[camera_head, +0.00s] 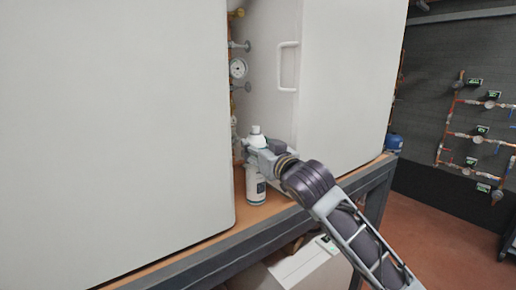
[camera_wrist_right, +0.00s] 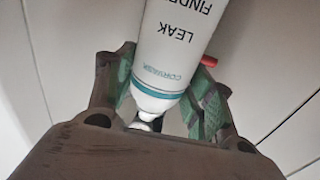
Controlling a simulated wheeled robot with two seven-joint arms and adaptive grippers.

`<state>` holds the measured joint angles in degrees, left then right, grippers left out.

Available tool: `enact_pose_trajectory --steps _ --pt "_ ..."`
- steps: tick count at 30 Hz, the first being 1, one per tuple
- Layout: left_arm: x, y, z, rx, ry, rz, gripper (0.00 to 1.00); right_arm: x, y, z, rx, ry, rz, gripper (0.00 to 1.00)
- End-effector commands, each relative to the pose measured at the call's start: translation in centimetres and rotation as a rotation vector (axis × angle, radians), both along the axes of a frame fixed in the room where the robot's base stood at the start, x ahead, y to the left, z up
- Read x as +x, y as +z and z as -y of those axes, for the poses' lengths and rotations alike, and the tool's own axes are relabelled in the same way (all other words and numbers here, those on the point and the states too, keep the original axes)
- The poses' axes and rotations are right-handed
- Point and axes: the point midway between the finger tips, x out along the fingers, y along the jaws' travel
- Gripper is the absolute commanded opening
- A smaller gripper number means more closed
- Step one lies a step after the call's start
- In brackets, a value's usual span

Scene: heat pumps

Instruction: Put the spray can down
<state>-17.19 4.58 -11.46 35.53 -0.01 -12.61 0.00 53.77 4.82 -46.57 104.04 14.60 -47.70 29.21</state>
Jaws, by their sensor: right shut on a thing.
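The spray can (camera_head: 256,186) is white, with a teal band and the words "LEAK FINDER" in the right wrist view (camera_wrist_right: 175,45). My right gripper (camera_head: 259,157) reaches in from the lower right and is shut around the can's upper part. The white cap shows above the fingers. In the right wrist view the green-padded fingers of the gripper (camera_wrist_right: 168,98) lie on both sides of the can. The can looks upright, its base at the wooden worktop (camera_head: 212,247). I cannot tell whether it touches the wood. My left gripper is not in view.
A large white panel (camera_head: 115,120) stands left of the can, and a white door with a handle (camera_head: 287,66) stands behind on the right. A gauge (camera_head: 238,68) and pipes rise behind the can. A blue container (camera_head: 394,142) sits at the right end.

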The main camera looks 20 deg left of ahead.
Motion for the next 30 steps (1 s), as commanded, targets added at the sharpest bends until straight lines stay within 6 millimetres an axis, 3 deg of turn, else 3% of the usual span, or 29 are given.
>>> enact_pose_trajectory --steps 10,11,15,30 --pt "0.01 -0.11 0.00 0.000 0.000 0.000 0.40 -0.04 -0.14 -0.01 0.001 0.001 0.001 0.00" --pt "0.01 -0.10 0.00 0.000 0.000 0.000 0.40 -0.01 -0.25 -0.01 0.000 0.000 0.000 0.56" --pt "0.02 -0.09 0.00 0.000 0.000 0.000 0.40 -0.01 -0.22 -0.01 0.000 0.000 0.000 0.74" --pt "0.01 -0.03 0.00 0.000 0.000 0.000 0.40 -0.06 0.07 0.05 0.000 0.000 0.000 0.75"
